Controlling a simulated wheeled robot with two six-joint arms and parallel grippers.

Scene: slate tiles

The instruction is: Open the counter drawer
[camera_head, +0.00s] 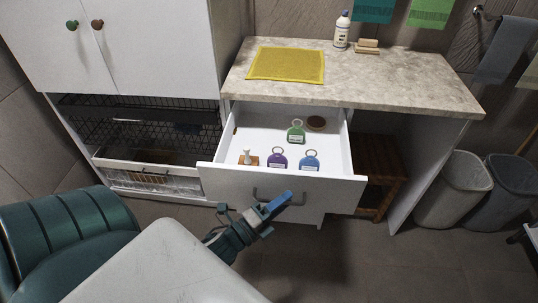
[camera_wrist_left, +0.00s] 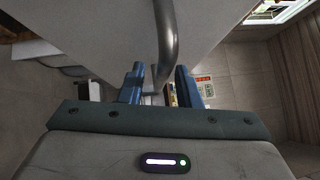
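The white counter drawer (camera_head: 230,183) is pulled well out from under the counter, with its inside showing. Its grey bar handle (camera_head: 299,203) is on the front panel. My left gripper (camera_head: 277,204) is at the handle in the head view and covers part of it. In the left wrist view, the handle (camera_wrist_left: 166,45) comes down between the two blue fingers of the left gripper (camera_wrist_left: 160,86). The fingers are apart, with a gap showing beside the bar, so they do not look clamped on it. My right gripper is in neither view.
The drawer holds purple (camera_head: 277,159), blue (camera_head: 309,160) and green (camera_head: 296,131) tagged items and other small things. A bottle (camera_head: 341,32) and yellow mat (camera_head: 287,65) are on the counter (camera_head: 400,85). A wooden stool (camera_head: 380,165) and bins (camera_head: 455,190) stand right.

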